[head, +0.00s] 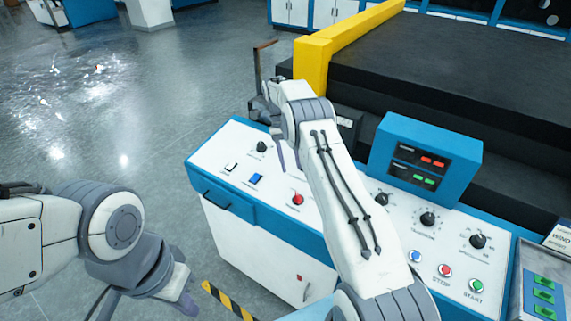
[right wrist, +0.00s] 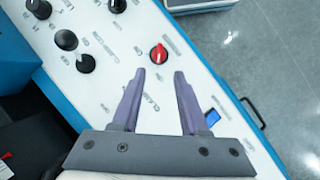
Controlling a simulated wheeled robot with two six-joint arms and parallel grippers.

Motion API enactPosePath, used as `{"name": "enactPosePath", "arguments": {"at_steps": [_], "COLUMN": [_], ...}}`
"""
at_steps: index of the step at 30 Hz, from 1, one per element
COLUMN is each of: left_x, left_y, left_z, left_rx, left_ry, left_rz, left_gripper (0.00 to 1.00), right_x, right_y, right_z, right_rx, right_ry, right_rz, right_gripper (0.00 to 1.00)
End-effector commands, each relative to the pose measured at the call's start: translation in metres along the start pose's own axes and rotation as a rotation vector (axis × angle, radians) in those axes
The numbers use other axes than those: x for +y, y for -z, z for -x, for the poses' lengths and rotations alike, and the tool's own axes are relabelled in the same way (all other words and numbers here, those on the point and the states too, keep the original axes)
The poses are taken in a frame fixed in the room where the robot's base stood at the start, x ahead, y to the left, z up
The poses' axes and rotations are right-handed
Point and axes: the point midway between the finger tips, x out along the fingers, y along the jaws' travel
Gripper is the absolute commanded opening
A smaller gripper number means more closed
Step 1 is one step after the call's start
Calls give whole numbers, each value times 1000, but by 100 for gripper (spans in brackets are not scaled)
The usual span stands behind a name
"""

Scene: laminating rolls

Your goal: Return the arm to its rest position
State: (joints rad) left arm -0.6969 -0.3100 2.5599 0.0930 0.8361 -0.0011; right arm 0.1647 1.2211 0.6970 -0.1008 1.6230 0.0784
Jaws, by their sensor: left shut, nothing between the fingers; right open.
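My right arm reaches across the white control panel (head: 225,165) of the blue console. My right gripper (head: 274,145) is over the panel's far left part. In the right wrist view its two purple-grey fingers (right wrist: 155,76) are apart with nothing between them. A red rotary knob (right wrist: 158,54) lies just beyond the fingertips in that view. My left gripper (head: 182,303) hangs low at the bottom left, shut and empty, clear of the console and partly seen.
The panel bears black knobs (head: 428,218), a blue switch (head: 256,179) and a blue display box (head: 432,148). A dark machine bed (head: 460,70) with a yellow guard (head: 315,58) stands behind. Open grey floor (head: 150,130) lies to the left.

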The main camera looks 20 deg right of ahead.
Motion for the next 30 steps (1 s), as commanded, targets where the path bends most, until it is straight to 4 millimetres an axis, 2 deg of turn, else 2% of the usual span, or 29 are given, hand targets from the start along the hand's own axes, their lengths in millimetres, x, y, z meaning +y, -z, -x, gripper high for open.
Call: {"name": "enactPosePath", "arguments": {"at_steps": [12,14,17,20,23,27,30], "left_x": [0,0,0,-1,-1,-2,-3], "left_y": [0,0,0,-1,-1,-2,-2], "left_z": [-1,-2,-6,-12,-20,-29,-36], "left_rx": [0,0,0,0,0,0,0], "left_ry": [0,0,0,0,0,0,0], "left_rz": [0,0,0,0,1,1,1], "left_gripper": [0,0,0,0,0,0,0], "right_x": [0,-4,-26,-62,-102,-149,-172], "right_y": [0,-2,-12,-35,-73,-138,-190], "right_z": [0,3,16,36,53,63,59], "right_rx": [1,6,31,77,129,200,248], "right_ry": [0,-1,-7,-12,-17,-18,-13], "right_rz": [0,10,52,128,222,353,445], "right_gripper": [44,44,44,44,44,44,44]}}
